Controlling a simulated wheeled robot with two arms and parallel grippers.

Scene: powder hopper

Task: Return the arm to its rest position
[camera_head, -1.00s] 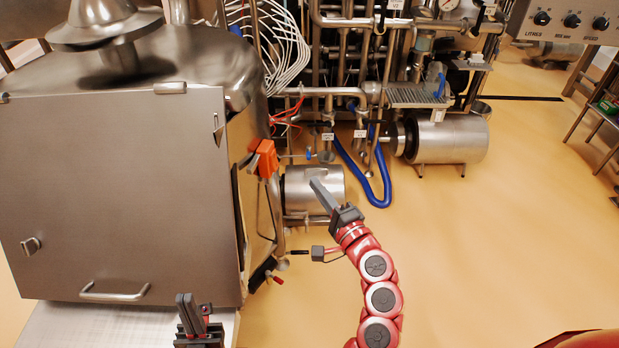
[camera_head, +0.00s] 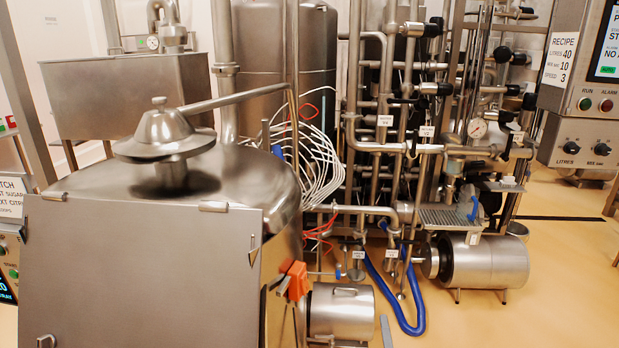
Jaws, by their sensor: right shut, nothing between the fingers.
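Only the grey fingertips of my right gripper (camera_head: 386,331) show, at the bottom edge of the head view, just right of a small steel motor drum (camera_head: 342,311). They are shut with nothing between them. The rest of my right arm is below the picture. My left gripper is out of view. The steel hopper (camera_head: 228,176) with its flat front panel (camera_head: 138,275) stands at the left. An orange part (camera_head: 296,281) sits at its right side, left of my right fingertips.
A blue hose (camera_head: 408,318) loops down to the floor right of my fingertips. A larger steel motor (camera_head: 488,262) stands further right. Dense piping and a control box (camera_head: 585,140) with a recipe label are behind. Open yellow floor (camera_head: 560,310) lies at lower right.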

